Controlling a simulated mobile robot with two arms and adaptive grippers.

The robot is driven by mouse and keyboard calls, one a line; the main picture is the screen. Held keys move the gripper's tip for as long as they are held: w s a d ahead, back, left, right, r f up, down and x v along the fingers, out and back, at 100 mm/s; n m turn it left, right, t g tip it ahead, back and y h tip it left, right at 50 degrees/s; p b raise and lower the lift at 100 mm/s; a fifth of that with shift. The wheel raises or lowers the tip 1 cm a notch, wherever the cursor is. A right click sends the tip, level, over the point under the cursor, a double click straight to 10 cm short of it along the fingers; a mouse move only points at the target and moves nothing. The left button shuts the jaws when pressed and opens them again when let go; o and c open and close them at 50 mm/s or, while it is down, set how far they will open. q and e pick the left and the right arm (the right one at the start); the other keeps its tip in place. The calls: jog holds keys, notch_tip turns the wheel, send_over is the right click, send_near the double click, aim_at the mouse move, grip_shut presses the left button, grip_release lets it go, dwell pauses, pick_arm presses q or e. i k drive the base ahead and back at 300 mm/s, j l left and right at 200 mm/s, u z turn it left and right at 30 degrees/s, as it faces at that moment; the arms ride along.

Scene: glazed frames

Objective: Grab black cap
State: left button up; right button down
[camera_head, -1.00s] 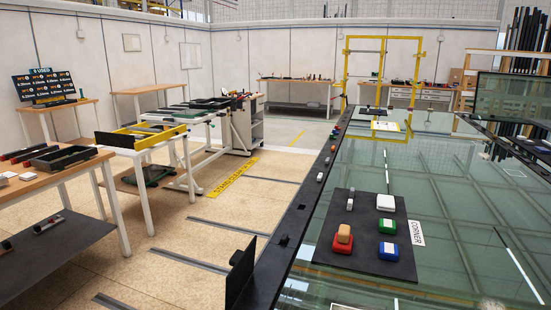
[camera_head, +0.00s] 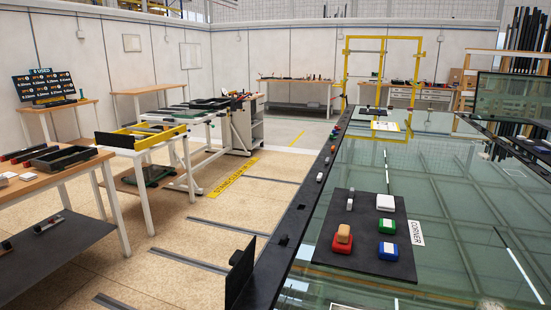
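I cannot tell for sure which thing is the black cap. A small black piece (camera_head: 284,240) sits on the dark left edge rail of the glass table (camera_head: 455,190). Another small dark piece (camera_head: 301,207) sits farther along the same rail. Both are too small to make out their shape. Neither of my grippers is in view.
A black mat (camera_head: 343,266) on the glass holds a white block (camera_head: 385,203), green block (camera_head: 387,227), blue block (camera_head: 388,251), a red-and-orange stack (camera_head: 343,239) and a grey piece (camera_head: 350,200). A black upright plate (camera_head: 241,272) stands at the near left edge. Open floor lies left.

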aim_at(284, 240)
jog(key=i+j+z, duration=0.3)
jog(key=j+z, duration=0.25)
jog(key=j, duration=0.25)
jog(key=i+j+z, duration=0.15)
jog(key=j+z, duration=0.15)
jog(key=j, duration=0.2)
jog(key=j+z, duration=0.3)
jog(key=j, duration=0.15)
